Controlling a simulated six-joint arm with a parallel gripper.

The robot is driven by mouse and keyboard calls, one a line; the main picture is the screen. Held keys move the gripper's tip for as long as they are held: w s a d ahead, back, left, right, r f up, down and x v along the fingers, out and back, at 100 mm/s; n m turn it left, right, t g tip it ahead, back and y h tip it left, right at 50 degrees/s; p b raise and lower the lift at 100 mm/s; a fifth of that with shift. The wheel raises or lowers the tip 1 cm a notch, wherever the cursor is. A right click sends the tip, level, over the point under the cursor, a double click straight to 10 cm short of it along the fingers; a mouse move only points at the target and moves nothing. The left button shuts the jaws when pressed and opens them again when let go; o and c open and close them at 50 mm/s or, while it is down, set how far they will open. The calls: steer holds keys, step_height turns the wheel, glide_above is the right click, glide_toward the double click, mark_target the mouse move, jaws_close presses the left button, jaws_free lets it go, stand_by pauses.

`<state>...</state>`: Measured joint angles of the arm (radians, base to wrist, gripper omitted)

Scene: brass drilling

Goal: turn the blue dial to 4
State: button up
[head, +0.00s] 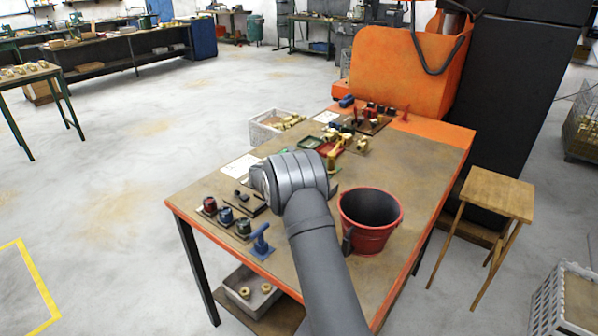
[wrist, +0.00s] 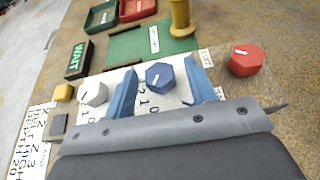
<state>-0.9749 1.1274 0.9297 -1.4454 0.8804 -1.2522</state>
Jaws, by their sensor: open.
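The blue dial (wrist: 160,76) is a faceted knob with a short white mark on top, standing on a white plate with printed numbers. In the wrist view my gripper (wrist: 160,68) is open, with one blue finger on each side of the blue dial. A gap shows on both sides, so the fingers look apart from it. Some numbers show near the dial, but most of its scale is hidden and I cannot read its setting. In the head view my arm hides the dial and the fingers.
A white dial (wrist: 93,93) stands left of the fingers and a red dial (wrist: 246,60) right. A brass post (wrist: 180,18), a "WAIT" sign (wrist: 79,59) and green and red trays lie beyond. A red bucket (head: 369,220) stands right of my arm on the table.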

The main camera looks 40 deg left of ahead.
steer(key=c, duration=1)
steer(key=shift+a, duration=0.1)
steer(key=shift+a+m+g+h, duration=0.2)
steer(key=shift+m+g+h, duration=0.1)
steer(key=shift+m+h, duration=1.3)
steer(key=shift+a+m+g+h, duration=0.1)
steer(key=shift+m+g+h, duration=0.3)
steer(key=shift+m+h, duration=0.55)
steer(key=shift+m+g+h, duration=0.4)
steer(key=shift+m+h, duration=0.25)
steer(key=shift+h, duration=0.4)
steer(key=o, duration=1)
